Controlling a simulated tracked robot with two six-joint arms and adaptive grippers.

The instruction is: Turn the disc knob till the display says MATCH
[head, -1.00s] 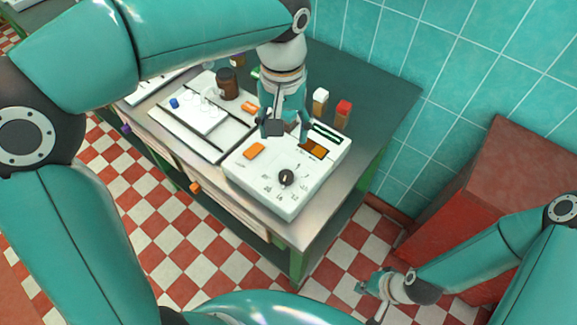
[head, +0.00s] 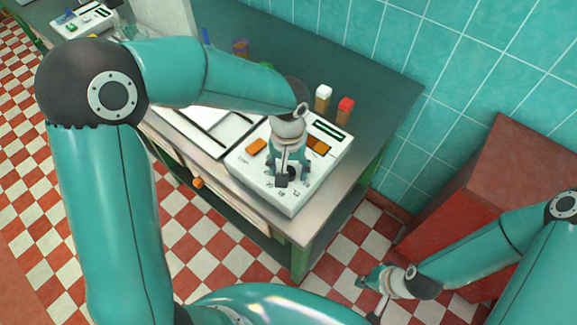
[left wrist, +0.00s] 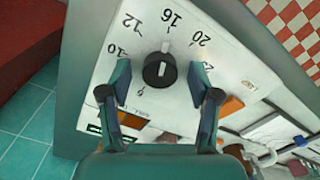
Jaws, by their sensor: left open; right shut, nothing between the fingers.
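The disc knob (left wrist: 160,70) is black with a light pointer line, on a white device (left wrist: 185,30) with printed numbers around it. In the left wrist view the pointer is near 16. In the head view the device (head: 247,178) stands on the bench and my arm partly hides the knob. My left gripper (head: 289,175) is open over the knob; its two fingers (left wrist: 161,84) show on either side of it, apart from it. My right gripper (head: 372,292) is shut and empty, low at right, away from the bench.
An orange button (head: 257,146) is on the device. White-capped (head: 323,97) and red-capped (head: 344,110) containers stand behind it. A white tray (head: 217,132) lies to its left. A red box (head: 490,180) stands right of the bench, past a floor gap.

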